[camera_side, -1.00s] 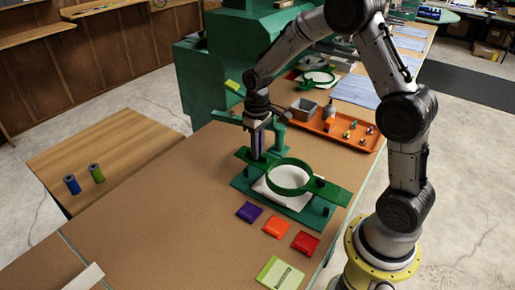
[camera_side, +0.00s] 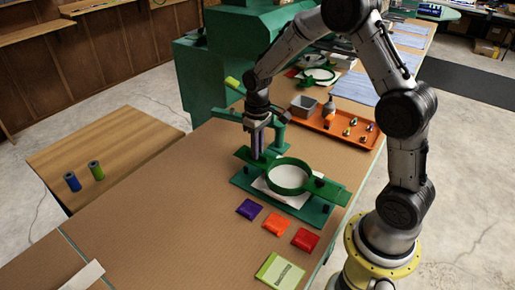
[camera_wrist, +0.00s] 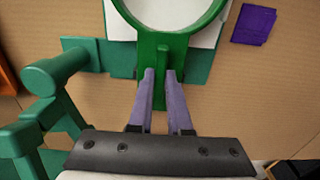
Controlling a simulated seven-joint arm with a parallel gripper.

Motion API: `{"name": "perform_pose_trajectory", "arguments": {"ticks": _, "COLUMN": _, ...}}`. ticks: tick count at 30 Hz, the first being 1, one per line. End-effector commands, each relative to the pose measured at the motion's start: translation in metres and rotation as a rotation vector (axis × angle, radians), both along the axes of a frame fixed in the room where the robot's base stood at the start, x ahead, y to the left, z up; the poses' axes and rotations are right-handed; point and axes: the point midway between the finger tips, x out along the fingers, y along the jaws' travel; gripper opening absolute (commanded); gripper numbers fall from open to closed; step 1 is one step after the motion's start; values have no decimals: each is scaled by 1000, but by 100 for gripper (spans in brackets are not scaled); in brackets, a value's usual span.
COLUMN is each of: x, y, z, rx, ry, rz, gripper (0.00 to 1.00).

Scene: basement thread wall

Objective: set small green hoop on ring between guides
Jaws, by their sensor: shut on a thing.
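The small green hoop (camera_side: 288,190) has a flat tab on each side and is over a white sheet (camera_side: 266,188) on the dark green base plate (camera_side: 240,183). My gripper (camera_side: 257,155) is shut on the hoop's left tab. In the wrist view my gripper (camera_wrist: 158,75) has its purple fingers on either side of the green tab, and the hoop (camera_wrist: 165,42) extends beyond them. A dark guide post (camera_side: 320,182) stands by the right tab. The ring under the hoop is hidden. I cannot tell whether the hoop touches what is below.
Purple (camera_side: 249,209), orange (camera_side: 276,223) and red (camera_side: 305,239) pads and a green booklet (camera_side: 280,271) lie in front. An orange tray (camera_side: 345,136) with small items is behind. A green machine arm (camera_wrist: 55,72) is close to my gripper's left.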

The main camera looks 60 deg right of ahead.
Motion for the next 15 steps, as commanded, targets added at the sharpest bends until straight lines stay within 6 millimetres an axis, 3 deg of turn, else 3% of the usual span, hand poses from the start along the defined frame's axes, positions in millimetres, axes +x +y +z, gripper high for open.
{"name": "perform_pose_trajectory", "arguments": {"ticks": 5, "x": 0, "y": 0, "z": -4, "rx": 0, "ry": 1, "rz": 0, "gripper": 0}}
{"name": "perform_pose_trajectory", "arguments": {"ticks": 6, "x": 0, "y": 0, "z": -4, "rx": 0, "ry": 0, "rz": 0, "gripper": 24}}
{"name": "perform_pose_trajectory", "arguments": {"ticks": 10, "x": 0, "y": 0, "z": -3, "rx": 0, "ry": 0, "rz": 0, "gripper": 47}}
{"name": "perform_pose_trajectory", "arguments": {"ticks": 11, "x": 0, "y": 0, "z": -3, "rx": 0, "ry": 0, "rz": 0, "gripper": 51}}
{"name": "perform_pose_trajectory", "arguments": {"ticks": 15, "x": 0, "y": 0, "z": -3, "rx": 0, "ry": 0, "rz": 0, "gripper": 51}}
